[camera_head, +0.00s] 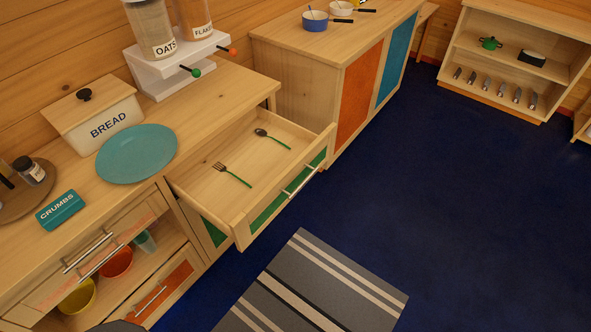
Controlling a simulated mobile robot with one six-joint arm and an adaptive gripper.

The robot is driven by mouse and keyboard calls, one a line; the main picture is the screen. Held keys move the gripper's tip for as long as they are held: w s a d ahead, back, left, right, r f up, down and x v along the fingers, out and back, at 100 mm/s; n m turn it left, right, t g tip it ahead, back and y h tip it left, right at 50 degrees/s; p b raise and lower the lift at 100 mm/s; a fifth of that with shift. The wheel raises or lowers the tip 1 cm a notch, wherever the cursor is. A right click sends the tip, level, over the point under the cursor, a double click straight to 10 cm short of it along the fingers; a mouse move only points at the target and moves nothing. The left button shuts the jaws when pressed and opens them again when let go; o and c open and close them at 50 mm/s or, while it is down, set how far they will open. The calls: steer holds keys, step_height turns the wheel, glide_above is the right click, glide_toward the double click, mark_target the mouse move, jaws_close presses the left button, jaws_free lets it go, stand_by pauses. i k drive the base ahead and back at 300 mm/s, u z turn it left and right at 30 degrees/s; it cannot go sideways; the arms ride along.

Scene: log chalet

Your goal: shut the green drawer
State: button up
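The green drawer (285,202) is pulled well out of the wooden counter, in the middle-left of the head view. Its front has a green panel and a silver bar handle (299,182). Inside lie a green-handled fork (232,174) and a green-handled spoon (272,138), apart from each other on the drawer floor. My gripper is not in view.
A striped grey rug (318,285) lies on the open blue floor in front of the drawer. On the counter stand a teal plate (137,153), a bread box (95,122) and a cereal dispenser (180,68). An orange-doored cabinet (358,97) stands right beyond the drawer.

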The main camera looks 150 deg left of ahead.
mark_target(276, 172)
steer(key=k, duration=0.1)
steer(key=u, duration=2.25)
steer(key=i, duration=0.2)
steer(key=u, duration=1.05)
